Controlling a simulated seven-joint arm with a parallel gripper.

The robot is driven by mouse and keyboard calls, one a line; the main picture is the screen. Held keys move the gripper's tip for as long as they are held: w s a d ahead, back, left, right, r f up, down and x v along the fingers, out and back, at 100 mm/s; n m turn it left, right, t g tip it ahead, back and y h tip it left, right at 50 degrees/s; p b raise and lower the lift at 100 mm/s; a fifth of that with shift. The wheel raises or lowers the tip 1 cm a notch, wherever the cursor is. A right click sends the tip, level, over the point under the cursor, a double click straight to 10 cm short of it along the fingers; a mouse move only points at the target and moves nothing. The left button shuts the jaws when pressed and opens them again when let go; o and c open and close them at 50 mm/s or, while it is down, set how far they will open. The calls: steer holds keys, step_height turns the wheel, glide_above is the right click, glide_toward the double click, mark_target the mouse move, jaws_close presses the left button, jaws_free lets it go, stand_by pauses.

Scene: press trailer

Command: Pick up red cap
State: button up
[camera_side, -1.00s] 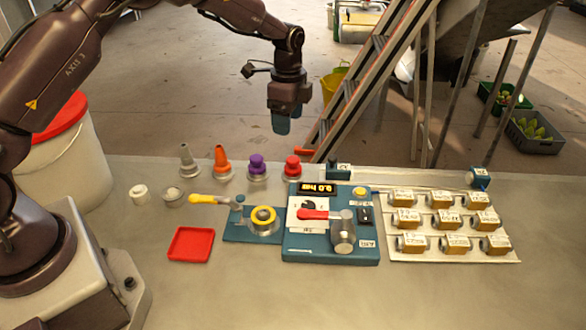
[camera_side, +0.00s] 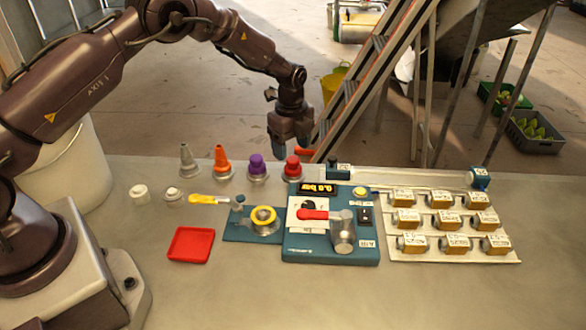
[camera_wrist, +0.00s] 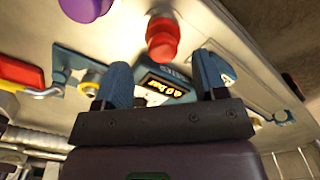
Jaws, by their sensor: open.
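The red cap (camera_side: 293,166) sits upright on a pale base in the row of caps at the back of the bench. It also shows in the wrist view (camera_wrist: 162,38), just beyond my fingertips. My gripper (camera_side: 291,150) hangs over the back edge of the bench, close behind and above the red cap. Its two blue fingers (camera_wrist: 162,80) are apart with nothing between them. In the side view the fingers are partly hidden or hard to make out.
A purple cap (camera_side: 257,165) stands left of the red one, then an orange cone (camera_side: 221,160) and a grey cone (camera_side: 188,160). The blue press panel (camera_side: 330,250) lies in front. A red tray (camera_side: 191,245) and brass blocks (camera_side: 453,220) flank it. A ladder (camera_side: 365,85) leans behind.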

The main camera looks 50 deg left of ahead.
mark_target(293, 159)
step_height(293, 159, down, 4)
steer(key=shift+w+d+f, duration=0.1)
steer(key=shift+w+f, duration=0.05)
steer(key=shift+f, duration=0.1)
steer(key=shift+c, duration=0.3)
steer(key=c, duration=1)
steer(key=shift+r, duration=0.1)
